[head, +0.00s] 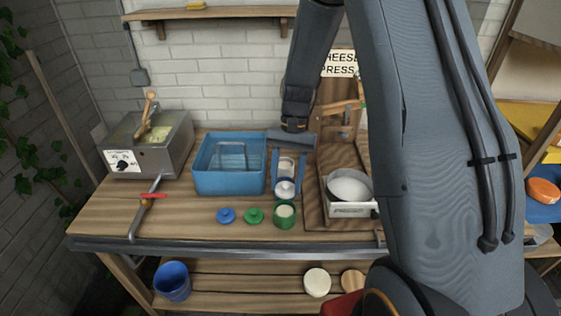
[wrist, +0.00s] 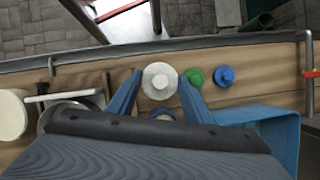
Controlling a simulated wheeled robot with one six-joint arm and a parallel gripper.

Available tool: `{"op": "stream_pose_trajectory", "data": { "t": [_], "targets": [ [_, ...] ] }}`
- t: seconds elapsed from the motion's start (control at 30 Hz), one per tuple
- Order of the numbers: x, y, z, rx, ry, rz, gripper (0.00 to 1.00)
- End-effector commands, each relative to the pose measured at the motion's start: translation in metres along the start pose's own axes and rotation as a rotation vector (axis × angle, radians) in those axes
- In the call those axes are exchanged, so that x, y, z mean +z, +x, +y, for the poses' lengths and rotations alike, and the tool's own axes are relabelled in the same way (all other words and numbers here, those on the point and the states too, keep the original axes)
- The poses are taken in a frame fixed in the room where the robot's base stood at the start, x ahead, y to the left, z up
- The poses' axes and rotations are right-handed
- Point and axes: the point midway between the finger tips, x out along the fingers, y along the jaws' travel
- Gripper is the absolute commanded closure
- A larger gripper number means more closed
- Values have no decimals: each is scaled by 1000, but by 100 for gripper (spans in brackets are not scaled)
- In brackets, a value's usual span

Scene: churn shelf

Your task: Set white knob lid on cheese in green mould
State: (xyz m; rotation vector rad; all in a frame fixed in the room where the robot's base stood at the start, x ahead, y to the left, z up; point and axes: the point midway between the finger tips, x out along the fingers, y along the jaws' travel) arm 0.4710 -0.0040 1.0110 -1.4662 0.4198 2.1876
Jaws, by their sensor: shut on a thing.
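My gripper (head: 285,188) points down with its blue fingers shut on the white knob lid (head: 284,189). In the wrist view the lid (wrist: 160,80) sits between the fingertips (wrist: 160,77), its knob facing the camera. The green mould (head: 284,221) stands on the bench near the front edge, with pale cheese (head: 285,211) showing in its open top. In the head view the lid appears just above and behind the mould, apart from it. In the wrist view the mould is hidden, apparently under the lid.
A green lid (head: 254,215) and a blue lid (head: 226,215) lie left of the mould. A blue crate (head: 230,182) stands behind them.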

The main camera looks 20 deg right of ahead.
Motion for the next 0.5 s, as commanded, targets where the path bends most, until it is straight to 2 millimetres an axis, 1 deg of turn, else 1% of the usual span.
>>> {"op": "stream_pose_trajectory", "data": {
  "t": [0.17,0.5],
  "targets": [
    [1,0,0,-3,6,-1,75],
    [-6,18,-1,-2,5,-2,75]
  ]
}}
